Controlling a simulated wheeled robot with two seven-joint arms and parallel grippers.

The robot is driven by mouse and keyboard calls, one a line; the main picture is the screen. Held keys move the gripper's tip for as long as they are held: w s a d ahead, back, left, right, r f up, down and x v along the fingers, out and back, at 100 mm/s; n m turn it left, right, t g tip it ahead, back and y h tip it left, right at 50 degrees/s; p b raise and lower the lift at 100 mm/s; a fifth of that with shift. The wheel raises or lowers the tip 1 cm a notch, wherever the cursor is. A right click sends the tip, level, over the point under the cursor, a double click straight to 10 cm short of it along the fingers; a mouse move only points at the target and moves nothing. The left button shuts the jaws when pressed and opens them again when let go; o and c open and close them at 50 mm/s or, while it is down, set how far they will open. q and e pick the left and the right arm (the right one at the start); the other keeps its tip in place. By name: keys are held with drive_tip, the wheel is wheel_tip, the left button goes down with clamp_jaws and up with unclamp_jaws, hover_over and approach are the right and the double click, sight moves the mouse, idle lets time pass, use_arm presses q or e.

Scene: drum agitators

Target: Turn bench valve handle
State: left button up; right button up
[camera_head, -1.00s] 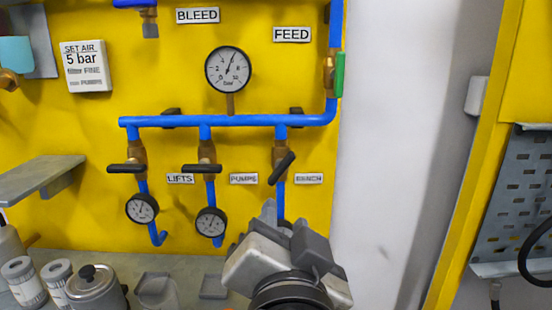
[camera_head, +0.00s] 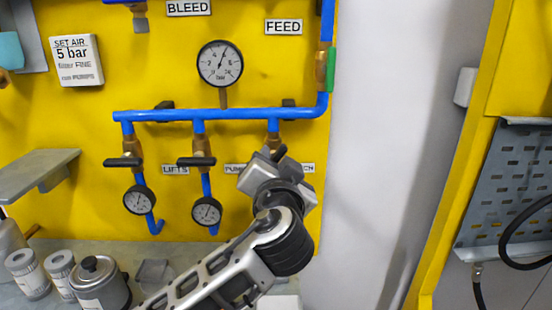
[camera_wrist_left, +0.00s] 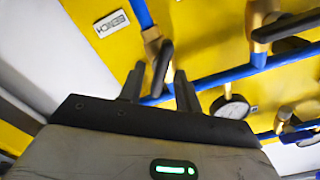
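The bench valve is the right one of three on the blue manifold. Its brass body (camera_head: 273,140) shows in the head view just above my left gripper (camera_head: 266,159), which hides most of its black handle. In the left wrist view the black bench handle (camera_wrist_left: 162,68) slants beside the brass body, near the BENCH label (camera_wrist_left: 111,21). The left fingers (camera_wrist_left: 159,90) are open, one on each side of the handle's lower end as seen there, with gaps visible. I cannot tell how deep the handle sits between them. My right gripper is not in view.
The pumps valve handle (camera_head: 197,162) and lifts valve handle (camera_head: 123,162) lie sideways to the left. Small gauges (camera_head: 207,212) hang below them. A large gauge (camera_head: 220,64) and blue manifold pipe (camera_head: 180,115) are above. A pot (camera_head: 98,287) and cans stand lower left.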

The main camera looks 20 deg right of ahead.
use_arm(q)
drive_tip(key=shift+w, duration=0.15)
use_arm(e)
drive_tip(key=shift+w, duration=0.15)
use_arm(q)
clamp_jaws()
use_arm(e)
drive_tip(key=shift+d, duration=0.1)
use_arm(q)
drive_tip(key=shift+m, duration=0.4)
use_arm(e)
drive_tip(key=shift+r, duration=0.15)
use_arm(q)
drive_tip(key=m+p, duration=0.1)
drive_tip(key=m, duration=0.2)
drive_tip(key=shift+d+p, duration=0.1)
drive_tip(key=shift+p, duration=0.25)
drive_tip(key=shift+f+m+p, duration=0.15)
drive_tip(key=shift+m+p, duration=0.25)
drive_tip(key=shift+m, duration=1.35)
drive_tip(key=shift+f+m+p, duration=0.1)
drive_tip(key=shift+m+p, duration=0.25)
drive_tip(key=shift+m, duration=1.4)
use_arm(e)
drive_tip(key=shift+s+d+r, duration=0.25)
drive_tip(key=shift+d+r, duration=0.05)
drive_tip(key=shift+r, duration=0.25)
